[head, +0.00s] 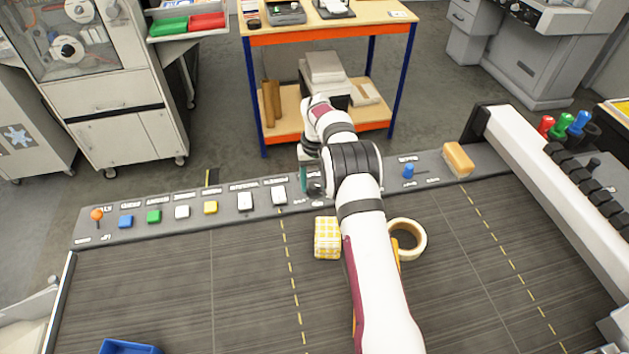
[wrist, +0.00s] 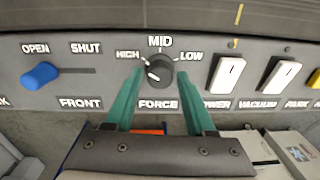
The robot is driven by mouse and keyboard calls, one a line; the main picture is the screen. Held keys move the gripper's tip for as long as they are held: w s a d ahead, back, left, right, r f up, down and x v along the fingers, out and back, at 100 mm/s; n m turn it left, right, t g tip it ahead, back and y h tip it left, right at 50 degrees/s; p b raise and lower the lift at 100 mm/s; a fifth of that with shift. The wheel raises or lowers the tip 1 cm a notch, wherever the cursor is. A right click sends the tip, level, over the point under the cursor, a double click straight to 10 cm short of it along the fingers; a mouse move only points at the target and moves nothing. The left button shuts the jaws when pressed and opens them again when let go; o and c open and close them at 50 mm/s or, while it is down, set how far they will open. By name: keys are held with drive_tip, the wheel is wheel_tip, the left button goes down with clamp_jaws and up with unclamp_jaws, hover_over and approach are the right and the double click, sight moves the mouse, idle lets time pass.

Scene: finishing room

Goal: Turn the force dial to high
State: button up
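The force dial (wrist: 160,70) is a dark round knob on the grey control panel in the wrist view. HIGH is printed at its upper left, MID above it, LOW at its upper right and FORCE below. A pale mark shows on the dial's left side, low down; I cannot tell exactly which label it points to. My gripper (wrist: 159,74) is open, with one teal finger on each side of the dial and gaps visible between fingers and knob. In the head view my gripper (head: 305,178) is over the panel, and my arm hides most of the dial area.
A blue slider knob (wrist: 40,75) sits at OPEN, left of the dial in the wrist view. White rocker switches (wrist: 228,74) stand close on the right. In the head view a sponge-like block (head: 458,158), a tape roll (head: 407,239) and a yellow checked block (head: 327,238) lie nearby.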

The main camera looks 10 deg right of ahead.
sight(316, 184)
clamp_jaws()
drive_tip(key=shift+m, duration=0.6)
drive_tip(key=shift+o, duration=1.6)
unclamp_jaws()
drive_tip(key=shift+r, duration=0.1)
wheel_tip(316, 184, up, 16)
drive_tip(key=shift+d+f, duration=0.2)
